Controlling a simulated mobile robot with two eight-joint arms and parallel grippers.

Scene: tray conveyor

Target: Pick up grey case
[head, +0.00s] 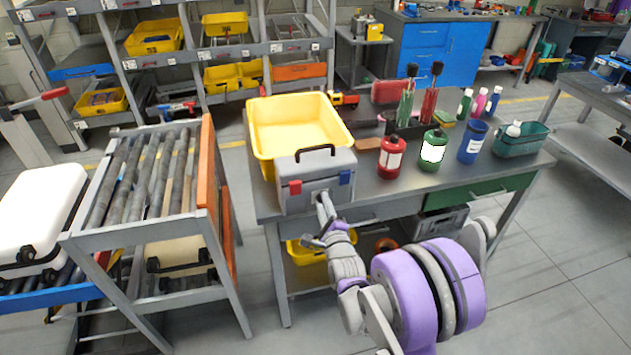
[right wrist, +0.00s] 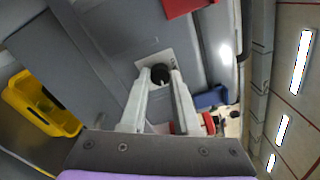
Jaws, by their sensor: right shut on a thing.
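The grey case (head: 315,188) has a dark top handle (head: 302,153), a red latch and a blue latch. It stands upright at the front left edge of the workbench, in front of a yellow bin. My right gripper (head: 322,199) is at the front of the case, between the latches. In the right wrist view the fingers (right wrist: 160,80) are closed around a small dark round part on the grey case face (right wrist: 110,45). The fingers hide part of it. I cannot tell whether the case is clear of the bench. My left gripper is not in view.
The yellow bin (head: 268,146) is right behind the case. Red (head: 391,158) and green (head: 432,152) containers, a blue cup (head: 473,141) and a teal basket (head: 520,142) stand to the right on the workbench (head: 460,185). A roller rack (head: 150,165) is at left, past a floor gap.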

